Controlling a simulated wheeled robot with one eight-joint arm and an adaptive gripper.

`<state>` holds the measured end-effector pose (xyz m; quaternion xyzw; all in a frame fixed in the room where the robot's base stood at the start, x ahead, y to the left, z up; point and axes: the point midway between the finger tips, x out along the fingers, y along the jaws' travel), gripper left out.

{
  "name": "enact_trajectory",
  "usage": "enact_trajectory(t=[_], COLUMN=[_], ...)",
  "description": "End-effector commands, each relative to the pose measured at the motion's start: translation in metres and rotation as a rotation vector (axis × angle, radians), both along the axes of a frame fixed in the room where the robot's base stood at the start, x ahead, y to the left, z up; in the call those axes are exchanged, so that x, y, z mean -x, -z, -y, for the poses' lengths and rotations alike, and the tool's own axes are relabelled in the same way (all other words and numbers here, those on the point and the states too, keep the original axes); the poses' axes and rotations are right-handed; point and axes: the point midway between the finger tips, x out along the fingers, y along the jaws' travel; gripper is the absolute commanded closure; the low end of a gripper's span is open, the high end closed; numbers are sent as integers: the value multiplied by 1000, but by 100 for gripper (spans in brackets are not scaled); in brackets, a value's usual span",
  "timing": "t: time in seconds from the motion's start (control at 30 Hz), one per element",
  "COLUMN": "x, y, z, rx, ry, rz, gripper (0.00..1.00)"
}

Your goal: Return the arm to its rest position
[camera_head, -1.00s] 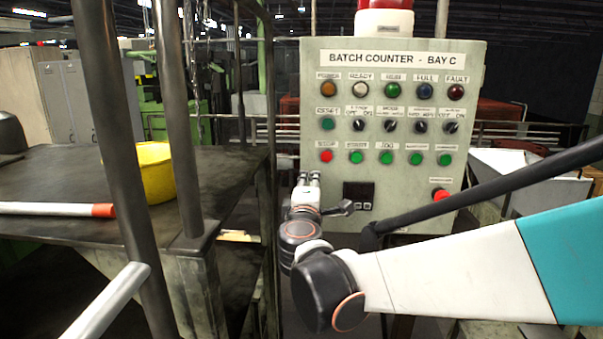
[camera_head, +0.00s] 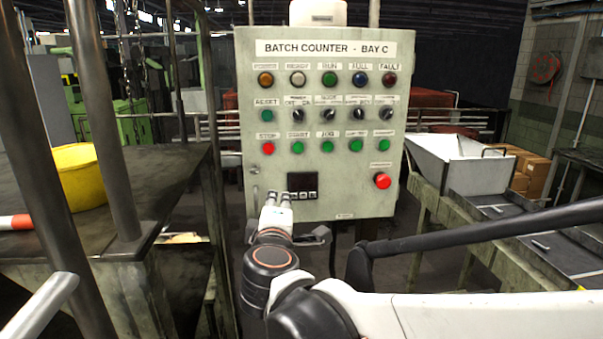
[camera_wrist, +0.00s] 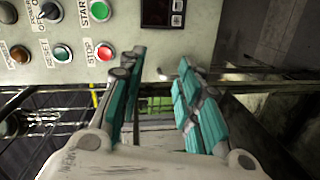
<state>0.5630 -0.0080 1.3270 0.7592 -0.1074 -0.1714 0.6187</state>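My gripper (camera_head: 278,198) is in front of the lower left of the grey control panel (camera_head: 222,90), just left of and below its small dark display (camera_head: 302,185). In the wrist view my gripper (camera_wrist: 160,68) shows two teal fingers spread apart, with nothing between them. The panel (camera_wrist: 215,15) fills the top of that view, turned on its side, and the fingertips reach just past its edge. I cannot tell the exact distance to the panel. My arm runs from the lower right to the gripper.
A dark table (camera_head: 125,190) with a yellow bucket (camera_head: 78,178) and metal posts (camera_head: 98,110) stands at left. A red button (camera_head: 382,181) sticks out at the panel's lower right. At right are a white hopper (camera_head: 465,165) and a conveyor (camera_head: 510,232).

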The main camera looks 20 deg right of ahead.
Motion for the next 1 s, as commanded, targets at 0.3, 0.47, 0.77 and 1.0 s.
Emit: enact_trajectory(t=[0.3,0.47,0.77,1.0], x=[93,142,193,197], y=[106,152,188,189], z=[49,37,-3,-8], rx=[-608,-915,-1274,-1310], ry=[243,336,407,411], rz=[-197,-297,-414,-427], gripper=[68,68,68,68])
